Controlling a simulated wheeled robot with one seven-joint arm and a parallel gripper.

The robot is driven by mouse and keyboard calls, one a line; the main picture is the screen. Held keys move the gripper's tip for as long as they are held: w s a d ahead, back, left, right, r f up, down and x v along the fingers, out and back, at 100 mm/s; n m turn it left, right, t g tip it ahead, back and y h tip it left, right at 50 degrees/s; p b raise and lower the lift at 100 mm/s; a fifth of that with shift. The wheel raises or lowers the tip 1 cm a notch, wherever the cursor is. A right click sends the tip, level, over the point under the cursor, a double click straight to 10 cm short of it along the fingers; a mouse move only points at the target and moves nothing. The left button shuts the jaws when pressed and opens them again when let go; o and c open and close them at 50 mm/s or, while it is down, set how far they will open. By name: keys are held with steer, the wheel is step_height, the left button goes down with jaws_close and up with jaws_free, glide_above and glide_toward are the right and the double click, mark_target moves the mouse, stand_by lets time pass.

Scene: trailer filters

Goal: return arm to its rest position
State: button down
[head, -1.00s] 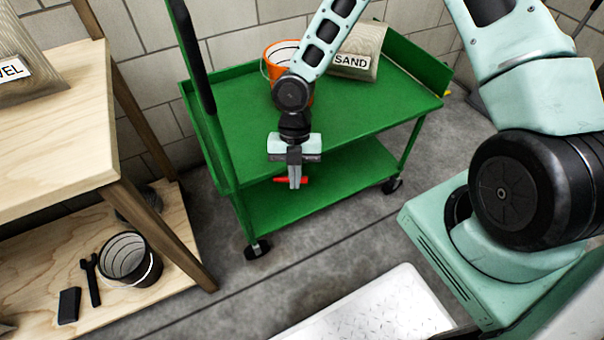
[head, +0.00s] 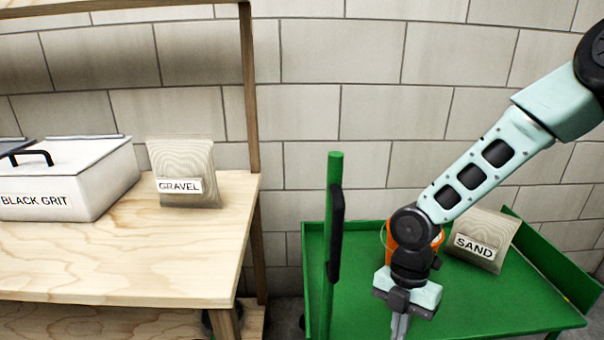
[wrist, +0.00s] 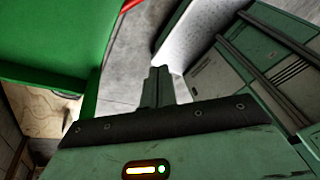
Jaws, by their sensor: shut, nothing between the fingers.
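My gripper (head: 400,325) hangs fingers down in front of the green cart (head: 480,316) in the head view, its tips cut off by the bottom edge. In the wrist view my gripper (wrist: 159,72) has its two fingers pressed together with nothing between them. The cart also shows at the upper left of the wrist view (wrist: 50,45). My arm crosses the right half of the head view and partly hides an orange bucket (head: 391,252) on the cart.
The cart's upright handle (head: 328,290) stands left of my gripper. A wooden bench (head: 120,262) at left holds a GRAVEL bag (head: 186,160) and a white BLACK GRIT bin (head: 75,185). A block wall closes the back.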

steer(key=s+a+r+m+t, duration=0.2)
steer(key=s+a+r+m, duration=0.1)
steer(key=s+r+m, duration=0.6)
steer(key=s+a+r+m+t, duration=0.1)
steer(key=s+a+r+m, duration=0.1)
steer(key=s+r+m, duration=0.65)
step_height(320, 180, up, 19)
steer(key=w+m+p, duration=0.1)
steer(key=m+p, duration=0.1)
steer(key=p, duration=1.8)
steer(key=shift+w+r+p, duration=0.2)
steer(key=shift+w+p, duration=0.1)
steer(key=shift+p, duration=0.05)
